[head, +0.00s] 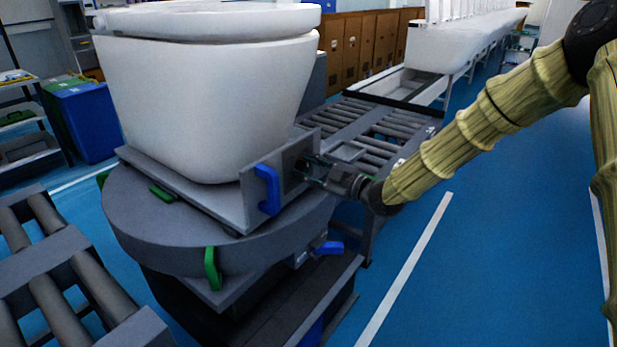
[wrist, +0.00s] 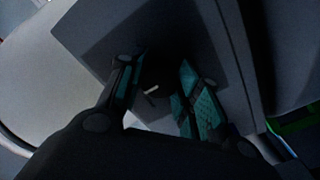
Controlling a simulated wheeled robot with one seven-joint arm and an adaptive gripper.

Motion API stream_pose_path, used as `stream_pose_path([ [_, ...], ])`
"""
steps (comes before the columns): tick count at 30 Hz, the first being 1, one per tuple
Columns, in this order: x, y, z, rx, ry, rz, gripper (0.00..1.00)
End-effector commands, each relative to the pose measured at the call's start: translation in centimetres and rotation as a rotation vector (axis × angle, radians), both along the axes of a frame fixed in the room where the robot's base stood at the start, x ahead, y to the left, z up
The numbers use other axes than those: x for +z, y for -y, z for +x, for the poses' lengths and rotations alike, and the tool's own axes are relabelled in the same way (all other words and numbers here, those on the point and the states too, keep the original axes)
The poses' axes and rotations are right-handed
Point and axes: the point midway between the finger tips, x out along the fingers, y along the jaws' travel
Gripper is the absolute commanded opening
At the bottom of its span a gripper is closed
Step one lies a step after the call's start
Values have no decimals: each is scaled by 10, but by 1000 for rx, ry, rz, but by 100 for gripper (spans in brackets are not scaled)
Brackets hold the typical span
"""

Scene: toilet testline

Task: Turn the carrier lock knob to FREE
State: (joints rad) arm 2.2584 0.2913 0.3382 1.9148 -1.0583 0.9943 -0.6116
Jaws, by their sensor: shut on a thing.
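The carrier lock knob (wrist: 156,84) is a dark round knob with a short white mark, seen in the wrist view between my fingers. My gripper (wrist: 158,92) is shut on it, a finger on each side. In the head view my gripper (head: 312,169) reaches the grey upright plate (head: 247,196) on the carrier from the right and hides the knob. The white mark slants; I cannot read any lettering. The carrier (head: 190,200) bears a white toilet (head: 205,100) on a round grey turntable (head: 150,235).
A blue handle (head: 267,189) stands on the plate left of my gripper. A green handle (head: 212,268) and another blue handle (head: 328,248) sit lower. Roller conveyors lie behind (head: 375,125) and front left (head: 50,280). Blue floor (head: 430,280) is clear at right.

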Motion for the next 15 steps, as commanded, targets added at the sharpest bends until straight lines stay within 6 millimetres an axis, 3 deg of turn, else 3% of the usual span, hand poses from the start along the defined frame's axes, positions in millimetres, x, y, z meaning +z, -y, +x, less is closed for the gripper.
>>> stream_pose_path([
  [15,-5,0,0,1,375,-275,10],
])
